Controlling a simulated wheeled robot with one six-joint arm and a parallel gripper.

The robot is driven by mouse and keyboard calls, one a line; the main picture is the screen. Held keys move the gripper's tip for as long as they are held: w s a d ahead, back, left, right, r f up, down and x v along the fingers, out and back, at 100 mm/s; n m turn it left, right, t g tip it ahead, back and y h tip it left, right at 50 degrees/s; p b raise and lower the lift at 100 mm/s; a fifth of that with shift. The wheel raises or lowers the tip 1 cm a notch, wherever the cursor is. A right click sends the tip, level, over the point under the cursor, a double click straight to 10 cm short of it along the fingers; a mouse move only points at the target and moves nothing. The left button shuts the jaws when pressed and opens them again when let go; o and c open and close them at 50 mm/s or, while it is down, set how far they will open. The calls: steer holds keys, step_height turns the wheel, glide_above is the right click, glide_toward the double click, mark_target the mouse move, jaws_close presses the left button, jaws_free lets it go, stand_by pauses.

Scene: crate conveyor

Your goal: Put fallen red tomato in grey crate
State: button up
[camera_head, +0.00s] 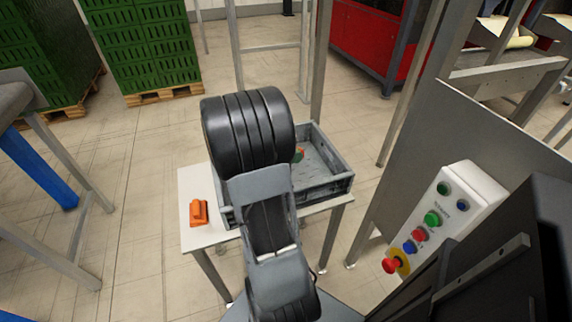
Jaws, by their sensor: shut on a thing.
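The grey crate (325,188) stands on a small white table in the middle of the view, partly covered by my arm. My gripper is hidden behind my own arm. The visible right part of the crate's floor looks empty.
An orange object (199,212) lies on the white table (193,183), left of the crate. A grey panel with a button box (442,220) stands close on the right. Green stacked crates (145,45) are at the back left. Metal posts stand behind the table.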

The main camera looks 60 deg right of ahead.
steer(key=w+d+f, duration=0.1)
steer(key=f, duration=0.1)
steer(key=w+d+f, duration=0.2)
steer(key=w+d+f+b, duration=0.1)
steer(key=d+f, duration=0.1)
steer(key=shift+w+f, duration=0.1)
steer(key=shift+w, duration=0.15)
steer(key=shift+w+d+f, duration=0.25)
steer(key=shift+f, duration=0.3)
steer(key=shift+f+b, duration=0.6)
steer(key=shift+f, duration=0.75)
steer(key=shift+f+b, duration=0.25)
steer(key=shift+b, duration=0.05)
